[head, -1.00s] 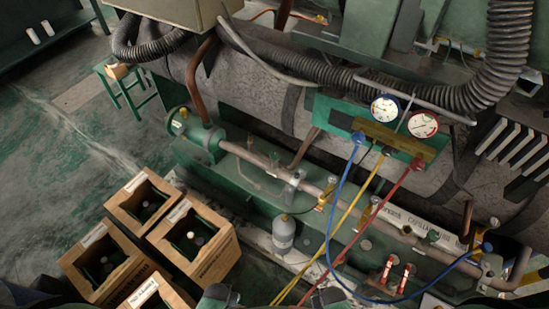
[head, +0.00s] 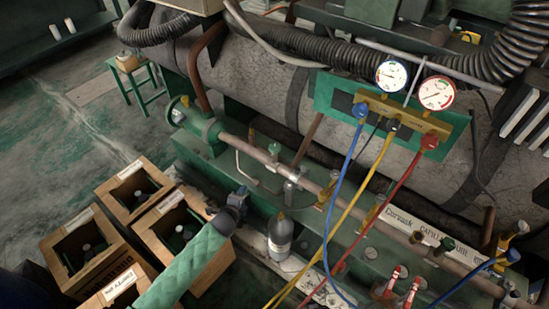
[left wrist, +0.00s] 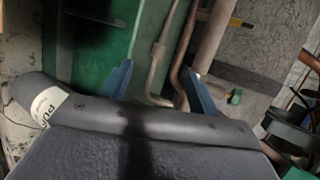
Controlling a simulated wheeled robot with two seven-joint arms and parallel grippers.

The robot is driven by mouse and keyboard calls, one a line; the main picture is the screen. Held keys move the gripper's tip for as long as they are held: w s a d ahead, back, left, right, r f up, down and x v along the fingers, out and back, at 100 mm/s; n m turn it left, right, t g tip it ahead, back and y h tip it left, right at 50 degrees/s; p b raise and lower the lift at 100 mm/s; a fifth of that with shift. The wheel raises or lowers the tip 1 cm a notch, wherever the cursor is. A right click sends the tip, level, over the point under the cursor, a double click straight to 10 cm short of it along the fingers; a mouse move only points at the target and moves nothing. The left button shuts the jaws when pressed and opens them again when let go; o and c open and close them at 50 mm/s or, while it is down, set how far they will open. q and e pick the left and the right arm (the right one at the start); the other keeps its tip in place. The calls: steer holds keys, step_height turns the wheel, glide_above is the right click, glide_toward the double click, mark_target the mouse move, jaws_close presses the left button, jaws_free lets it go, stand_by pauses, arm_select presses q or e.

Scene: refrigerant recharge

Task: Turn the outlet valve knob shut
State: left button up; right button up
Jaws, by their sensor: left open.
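The long pipe (head: 325,185) runs diagonally from a green valve body (head: 212,135) at left to the lower right. A round green-rimmed fitting with a yellowish centre (head: 180,108) sits at the pipe's left end. Several brass and grey valve fittings (head: 292,187) stand along the pipe. I cannot tell which of these is the outlet valve knob. My left gripper (head: 239,203) is in front of the pipe, above the crates' right side. In the left wrist view its blue fingers (left wrist: 160,86) are open and empty before thin copper pipes. A small green knob (left wrist: 235,97) shows right of them.
Open wooden crates (head: 168,223) with bottles stand at lower left. A grey cylinder (head: 280,238) stands just right of my left gripper. Blue, yellow and red hoses (head: 372,185) hang from the gauge manifold (head: 400,118) across the right side. Red-handled valves (head: 392,281) sit lower right.

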arm_select(q)
steer(key=w+d+r+m+t+h+b, duration=0.2)
steer(key=w+d+r+m+h+b, duration=0.35)
steer(key=m, duration=0.45)
steer(key=m+g+h+b, duration=0.1)
steer(key=m+h+b, duration=0.35)
steer(key=m, duration=0.85)
glide_toward(271, 151)
steer(key=x, duration=0.4)
steer(key=shift+w+d+r+y+b, duration=0.15)
steer(key=shift+w+d+y+b, duration=0.2)
steer(key=shift+w+d, duration=0.2)
steer(key=shift+x, duration=3.3)
arm_select(e)
steer(key=w+a+f+t+y, duration=0.1)
steer(key=a+f+t, duration=0.1)
steer(key=a, duration=0.3)
steer(key=shift+w+a+f+t+y, duration=0.35)
steer(key=shift+w+f+t+y, duration=0.05)
steer(key=shift+f, duration=0.4)
arm_select(q)
steer(key=c, duration=1)
